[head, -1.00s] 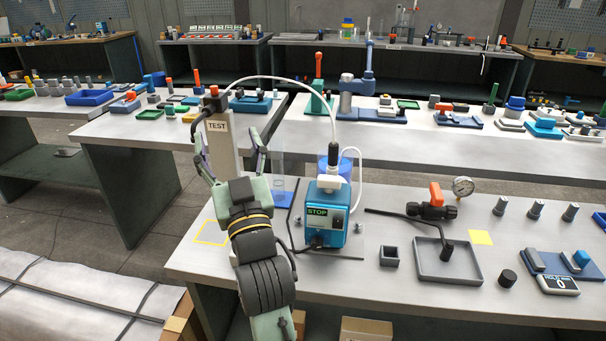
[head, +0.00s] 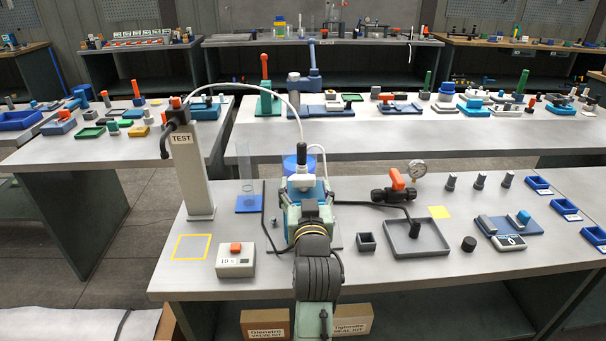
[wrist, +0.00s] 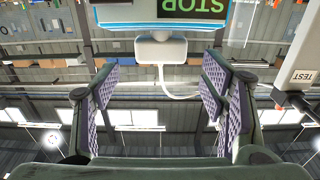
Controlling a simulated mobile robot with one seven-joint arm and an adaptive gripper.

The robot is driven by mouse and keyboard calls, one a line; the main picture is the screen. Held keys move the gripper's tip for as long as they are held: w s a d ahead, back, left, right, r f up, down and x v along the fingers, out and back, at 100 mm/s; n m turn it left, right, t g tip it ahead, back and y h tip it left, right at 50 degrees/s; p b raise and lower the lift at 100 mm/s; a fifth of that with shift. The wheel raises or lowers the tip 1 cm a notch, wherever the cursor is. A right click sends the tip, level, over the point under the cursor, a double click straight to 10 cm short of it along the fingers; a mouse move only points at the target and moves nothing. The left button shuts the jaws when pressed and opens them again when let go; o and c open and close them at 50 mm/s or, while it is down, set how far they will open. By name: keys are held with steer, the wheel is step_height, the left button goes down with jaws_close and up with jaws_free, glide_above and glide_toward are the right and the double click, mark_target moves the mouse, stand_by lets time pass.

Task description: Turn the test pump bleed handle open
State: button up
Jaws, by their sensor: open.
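The test pump is a blue unit with a white head block (head: 302,183) and a black fitting on top, mostly hidden behind my arm in the head view. In the wrist view its green STOP display (wrist: 193,7) and white block (wrist: 161,48) show at the top. I cannot tell which part is the bleed handle; the white block is the nearest part to my fingers. My gripper (wrist: 160,78) is open, its two purple-padded fingers spread to either side below the block, with nothing between them. In the head view my gripper (head: 306,203) is at the pump's front.
The TEST post (head: 190,170) stands left, with a white hose arching to the pump. A clear cylinder (head: 244,165) stands behind.

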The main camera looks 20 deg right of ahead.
mark_target(305, 179)
steer(key=p+x, duration=0.1)
steer(key=x, duration=0.4)
steer(key=shift+w+r, duration=0.1)
steer(key=shift+c, duration=0.6)
steer(key=c, duration=1.1)
